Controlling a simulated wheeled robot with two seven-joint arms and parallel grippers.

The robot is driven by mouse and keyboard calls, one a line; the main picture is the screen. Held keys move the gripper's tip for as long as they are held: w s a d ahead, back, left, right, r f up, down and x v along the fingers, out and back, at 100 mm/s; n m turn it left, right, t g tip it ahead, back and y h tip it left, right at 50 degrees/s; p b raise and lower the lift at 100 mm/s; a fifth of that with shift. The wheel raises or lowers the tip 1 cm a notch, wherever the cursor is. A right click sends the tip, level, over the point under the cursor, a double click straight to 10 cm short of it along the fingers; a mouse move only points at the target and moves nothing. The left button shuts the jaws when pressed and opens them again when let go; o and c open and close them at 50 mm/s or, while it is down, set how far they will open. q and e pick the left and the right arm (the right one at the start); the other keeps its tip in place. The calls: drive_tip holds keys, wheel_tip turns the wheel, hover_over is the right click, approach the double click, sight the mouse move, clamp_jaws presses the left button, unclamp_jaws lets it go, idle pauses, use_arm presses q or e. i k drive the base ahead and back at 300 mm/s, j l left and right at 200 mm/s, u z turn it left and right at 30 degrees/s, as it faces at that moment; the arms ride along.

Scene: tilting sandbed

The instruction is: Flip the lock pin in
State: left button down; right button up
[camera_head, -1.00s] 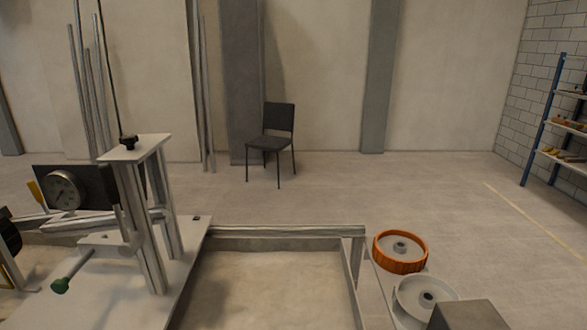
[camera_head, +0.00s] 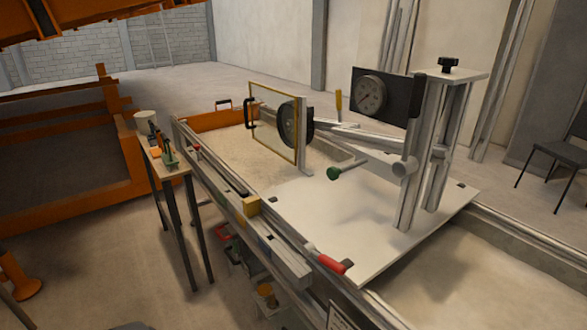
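The tilting sandbed (camera_head: 234,157) runs from the back left toward the lower right, with pale sand inside its rails. A white carriage plate (camera_head: 316,212) spans it and bears metal posts and a dial gauge (camera_head: 370,95). A red-handled part (camera_head: 330,264) lies at the plate's near edge. A green knob (camera_head: 333,173) sits on a rod over the plate, and a yellow handle (camera_head: 338,100) stands behind it. A smaller red-tipped part (camera_head: 197,148) is farther along the near rail. I cannot tell which of these is the lock pin. Neither gripper shows.
A small side table (camera_head: 165,160) with tools stands left of the bed. A framed clear panel (camera_head: 273,122) with a black wheel (camera_head: 295,122) rises over the bed. An orange structure (camera_head: 70,160) fills the left. Floor between is open.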

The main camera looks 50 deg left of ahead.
sight(333, 174)
drive_tip(key=u, duration=1.35)
